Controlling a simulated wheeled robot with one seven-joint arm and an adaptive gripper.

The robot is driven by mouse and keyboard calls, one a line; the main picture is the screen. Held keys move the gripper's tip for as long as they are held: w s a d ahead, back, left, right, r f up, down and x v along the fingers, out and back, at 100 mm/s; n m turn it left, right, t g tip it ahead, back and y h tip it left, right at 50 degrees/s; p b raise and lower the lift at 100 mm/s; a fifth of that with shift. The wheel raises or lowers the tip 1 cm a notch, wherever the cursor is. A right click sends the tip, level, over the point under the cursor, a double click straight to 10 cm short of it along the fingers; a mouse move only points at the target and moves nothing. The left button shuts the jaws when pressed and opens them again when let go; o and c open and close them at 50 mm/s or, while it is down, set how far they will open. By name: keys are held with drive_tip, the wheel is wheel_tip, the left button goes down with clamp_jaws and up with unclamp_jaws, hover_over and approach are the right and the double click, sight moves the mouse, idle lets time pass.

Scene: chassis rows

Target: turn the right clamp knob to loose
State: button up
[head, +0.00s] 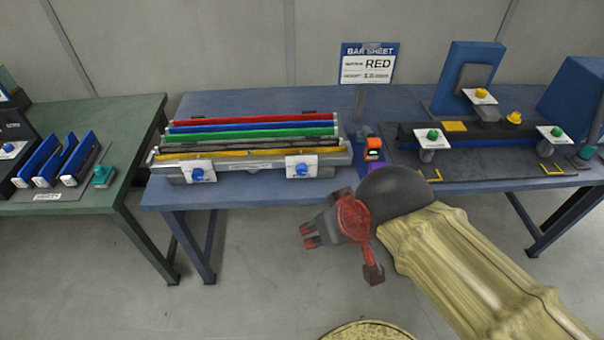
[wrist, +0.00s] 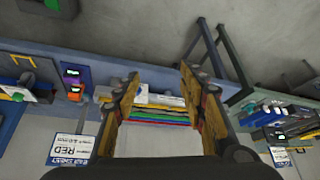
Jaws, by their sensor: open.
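The bar rack (head: 240,165) on the middle blue table has two blue knobs on white plates at its front. The right blue knob (head: 301,169) is near the rack's right end, and the left blue knob (head: 197,174) is near its left end. Their turn positions are too small to tell. My gripper (head: 310,235) is in front of the table's edge, below and apart from the right knob. In the wrist view my gripper (wrist: 158,72) is open and empty, with the rack's coloured bars (wrist: 160,116) showing between the fingers. The knobs are not clear in that view.
A BAR SHEET sign reading RED (head: 368,63) stands behind the rack. An orange device (head: 373,148) is close to its right. A fixture with green knobs (head: 433,135) is further right. A green table (head: 100,130) is at left.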

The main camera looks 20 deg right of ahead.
drive_tip(key=shift+o, duration=0.6)
wheel_tip(320, 180, down, 11)
drive_tip(key=g+b, duration=0.2)
drive_tip(key=g, duration=0.1)
drive_tip(key=shift+a, duration=0.35)
drive_tip(key=w+f+m+t+b, duration=0.1)
drive_tip(key=w+f+t+b, duration=0.1)
drive_tip(key=w+f, duration=0.9)
drive_tip(key=w+f+m+t+b, duration=0.15)
drive_tip(key=w+f, duration=0.35)
drive_tip(key=f, duration=1.1)
drive_tip(key=w+d+m+t+h+b, duration=0.1)
drive_tip(key=w+d+m+t+h, duration=0.15)
drive_tip(key=w+d+t, duration=0.35)
drive_tip(key=w+r, duration=0.1)
drive_tip(key=r, duration=0.1)
drive_tip(key=w+r+t+h, duration=0.1)
drive_tip(key=w, duration=0.1)
drive_tip(key=w+d+r+t+h, duration=0.1)
drive_tip(key=r, duration=0.1)
drive_tip(key=shift+w+r+m, duration=0.15)
drive_tip(key=shift+r+m, duration=0.2)
drive_tip(key=shift+m, duration=0.05)
drive_tip(key=t+h, duration=0.2)
drive_tip(key=t, duration=0.1)
approach(302, 173)
drive_tip(key=shift+m, duration=0.4)
drive_tip(key=b+x, duration=0.2)
drive_tip(key=x, duration=0.6)
drive_tip(key=shift+w, duration=0.1)
